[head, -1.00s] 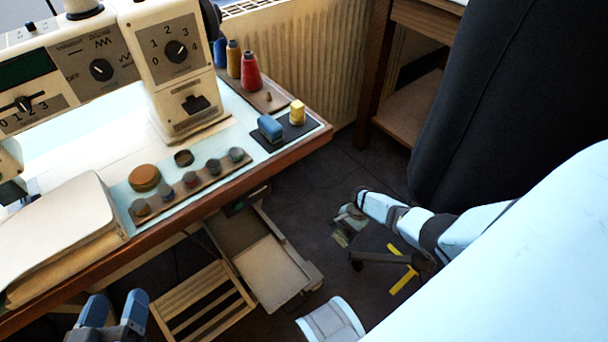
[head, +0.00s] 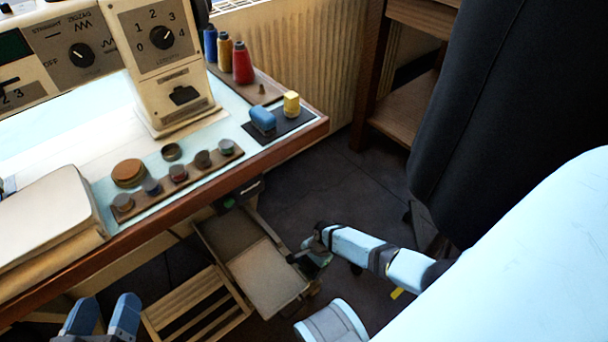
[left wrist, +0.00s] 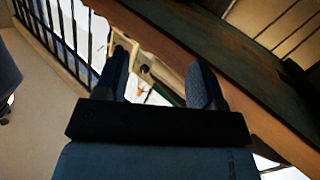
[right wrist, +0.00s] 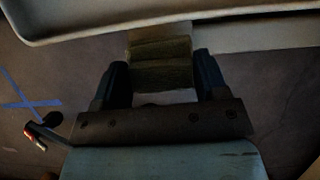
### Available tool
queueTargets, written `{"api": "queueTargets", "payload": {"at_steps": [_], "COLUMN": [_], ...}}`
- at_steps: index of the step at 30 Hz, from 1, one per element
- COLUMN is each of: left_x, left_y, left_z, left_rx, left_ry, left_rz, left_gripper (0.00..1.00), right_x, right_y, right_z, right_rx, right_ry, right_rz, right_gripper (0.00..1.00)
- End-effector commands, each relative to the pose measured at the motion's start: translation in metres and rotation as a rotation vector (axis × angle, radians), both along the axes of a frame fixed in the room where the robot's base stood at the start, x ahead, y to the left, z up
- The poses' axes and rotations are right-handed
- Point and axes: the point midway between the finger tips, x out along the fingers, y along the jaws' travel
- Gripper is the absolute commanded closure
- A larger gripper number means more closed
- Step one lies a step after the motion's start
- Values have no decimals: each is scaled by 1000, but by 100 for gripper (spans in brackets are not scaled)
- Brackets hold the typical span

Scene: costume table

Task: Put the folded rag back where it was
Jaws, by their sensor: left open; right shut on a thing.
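The folded rag (right wrist: 160,68) is a dull green, layered cloth in the right wrist view. My right gripper (right wrist: 162,76) is shut on it, with a finger on each side. In the head view my right gripper (head: 312,260) is at the right edge of the pulled-out drawer (head: 228,240) under the table; the rag is hard to make out there. A pale tray-like rim (right wrist: 90,27) crosses the top of the right wrist view, just beyond the rag. My left gripper (head: 98,318) is open and empty at the lower left, in front of the table.
The table (head: 150,232) carries a sewing machine (head: 165,65), thread spools (head: 242,64), a row of small pots (head: 178,174) and blue and yellow blocks (head: 263,119). A slatted wooden piece (head: 195,305) is beside the drawer. A dark hanging garment (head: 475,120) is at right.

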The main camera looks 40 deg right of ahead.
Motion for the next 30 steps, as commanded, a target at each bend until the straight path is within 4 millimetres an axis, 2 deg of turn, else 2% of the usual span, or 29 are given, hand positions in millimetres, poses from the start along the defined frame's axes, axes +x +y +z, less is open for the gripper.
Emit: {"api": "queueTargets", "payload": {"at_steps": [9,10,15,20,28,29,30], "left_x": [3,3,18,19,19,20,20], "left_y": [1,2,11,12,12,12,12], "left_z": [-3,-11,-1,5,3,4,5], "left_rx": [17,22,111,123,125,125,125], "left_ry": [-26,-32,-195,-217,-220,-222,-222], "left_rz": [3,4,6,8,8,8,8], "left_gripper": [37,37,37,37,37,37,37], "right_x": [-3,-3,-2,-2,-2,-2,-2], "right_y": [28,26,24,24,24,24,24], "right_z": [-1,-11,-36,-35,-39,-38,-38], "right_rx": [2,0,-2,-1,0,-1,-1], "right_ry": [-1,1,0,0,-1,-1,-1], "right_rz": [2,-1,-1,-1,-1,0,0], "right_gripper": [55,55,55,55,55,28,19]}}
